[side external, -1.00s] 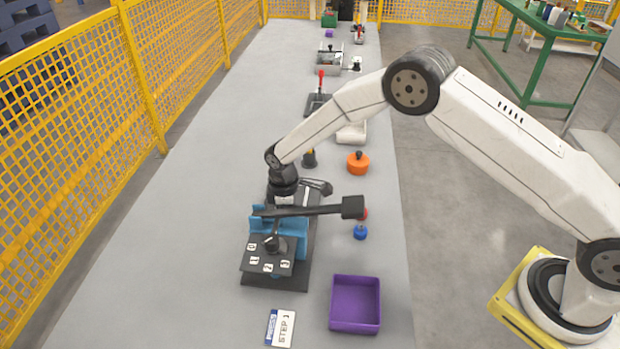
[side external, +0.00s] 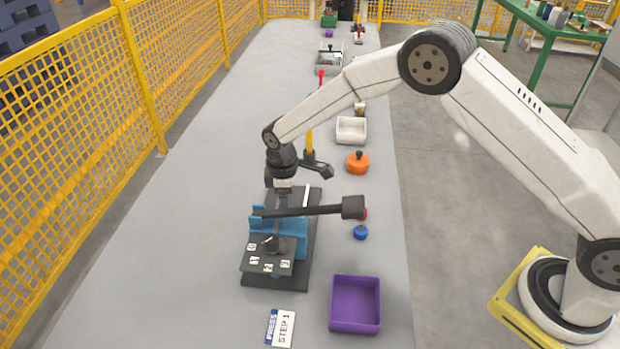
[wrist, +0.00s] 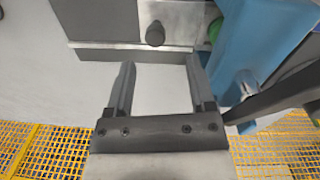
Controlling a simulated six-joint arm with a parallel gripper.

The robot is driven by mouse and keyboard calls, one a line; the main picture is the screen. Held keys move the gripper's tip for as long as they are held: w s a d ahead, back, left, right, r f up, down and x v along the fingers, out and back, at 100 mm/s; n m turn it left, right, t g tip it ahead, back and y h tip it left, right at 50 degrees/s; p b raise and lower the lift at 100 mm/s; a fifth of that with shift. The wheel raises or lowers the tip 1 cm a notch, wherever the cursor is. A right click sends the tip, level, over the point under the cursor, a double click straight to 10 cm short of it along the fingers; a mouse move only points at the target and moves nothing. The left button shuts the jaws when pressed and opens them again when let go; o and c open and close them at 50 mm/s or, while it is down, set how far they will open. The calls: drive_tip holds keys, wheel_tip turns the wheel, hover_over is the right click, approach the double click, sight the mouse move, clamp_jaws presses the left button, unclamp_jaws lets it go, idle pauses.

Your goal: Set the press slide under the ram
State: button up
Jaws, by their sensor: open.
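The press is a blue frame (side external: 292,232) on a dark base (side external: 275,282), with a long black lever (side external: 315,211) across its top. It also shows at the right of the wrist view (wrist: 265,30). My gripper (wrist: 161,64) is open, and only pale surface shows between its fingers. Just ahead of the fingertips lies a metal strip with a dark round knob (wrist: 155,34), seemingly the press slide; I cannot tell for sure. In the side view my gripper (side external: 283,192) is above the far part of the press, its fingertips hard to make out.
A purple bin (side external: 355,305) and a STEP 1 card (side external: 280,328) lie in front. A blue knob (side external: 361,232), orange pot (side external: 357,162) and white tray (side external: 351,130) line the right. A yellow post (side external: 309,140) stands behind my gripper. The bench left of the press is clear.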

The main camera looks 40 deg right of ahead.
drive_tip(key=shift+r, duration=1.25)
drive_tip(key=shift+s+r, duration=0.1)
drive_tip(key=shift+s+d+r, duration=0.1)
drive_tip(key=shift+d+r, duration=0.05)
drive_tip(key=shift+d, duration=0.05)
drive_tip(key=s+d+r+m, duration=0.3)
drive_tip(key=s+d, duration=0.1)
drive_tip(key=s, duration=0.4)
drive_tip(key=s+d+r+m+t, duration=0.1)
drive_tip(key=s+d+m, duration=0.3)
drive_tip(key=s, duration=0.4)
drive_tip(key=s+d+r+m+t, duration=0.1)
drive_tip(key=s+d+r+m, duration=0.2)
drive_tip(key=s, duration=0.5)
drive_tip(key=shift+s+d+r+m, duration=0.35)
drive_tip(key=shift+d+r, duration=0.5)
drive_tip(key=shift+d, duration=0.3)
